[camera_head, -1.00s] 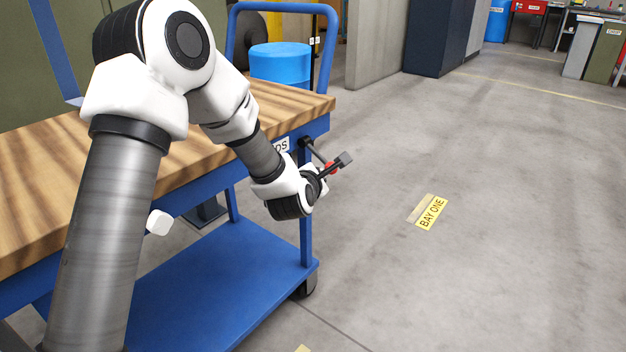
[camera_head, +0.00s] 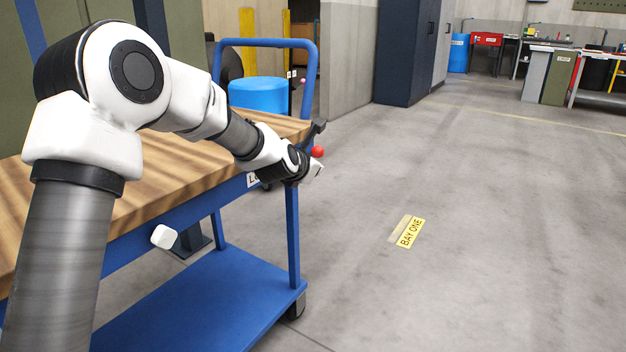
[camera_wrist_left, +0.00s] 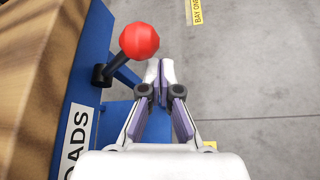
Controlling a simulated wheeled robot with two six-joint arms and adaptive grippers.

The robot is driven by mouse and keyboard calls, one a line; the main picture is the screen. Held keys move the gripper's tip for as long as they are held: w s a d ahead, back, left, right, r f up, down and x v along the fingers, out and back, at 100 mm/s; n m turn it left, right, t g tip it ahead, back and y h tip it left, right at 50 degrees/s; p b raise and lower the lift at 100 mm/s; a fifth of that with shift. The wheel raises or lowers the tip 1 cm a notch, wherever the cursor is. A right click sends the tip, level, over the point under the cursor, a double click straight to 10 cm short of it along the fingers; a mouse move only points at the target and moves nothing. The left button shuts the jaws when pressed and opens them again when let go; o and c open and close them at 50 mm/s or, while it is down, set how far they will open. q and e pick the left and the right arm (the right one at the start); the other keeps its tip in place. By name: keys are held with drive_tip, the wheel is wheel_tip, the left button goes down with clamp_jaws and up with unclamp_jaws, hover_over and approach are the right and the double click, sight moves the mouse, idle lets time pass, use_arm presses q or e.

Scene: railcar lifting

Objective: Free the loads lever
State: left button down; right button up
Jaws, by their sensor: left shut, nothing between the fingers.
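The lever's round red knob (camera_wrist_left: 139,40) stands on a short black stem, out from a black pivot (camera_wrist_left: 102,76) on the cart's blue side in the left wrist view. In the head view the knob (camera_head: 317,152) shows just above my left gripper (camera_head: 317,171); the stem and pivot are hidden there. In the left wrist view my left gripper (camera_wrist_left: 156,74) is shut and empty, its fingertips right of and below the knob, with a small gap in the picture. The white label (camera_wrist_left: 78,140) reads "ADS", its start cut off.
The blue cart has a wooden top (camera_head: 180,178), a lower shelf (camera_head: 200,305) and a push handle (camera_head: 265,42). A blue drum (camera_head: 257,93) stands behind it. The floor to the right is open, with a yellow "BAY ONE" marking (camera_head: 410,232).

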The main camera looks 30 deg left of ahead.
use_arm(q)
drive_tip(key=shift+a+r, duration=0.25)
drive_tip(key=shift+r, duration=0.5)
drive_tip(key=shift+r, duration=0.15)
drive_tip(key=shift+w, duration=0.1)
use_arm(e)
drive_tip(key=shift+f, duration=0.15)
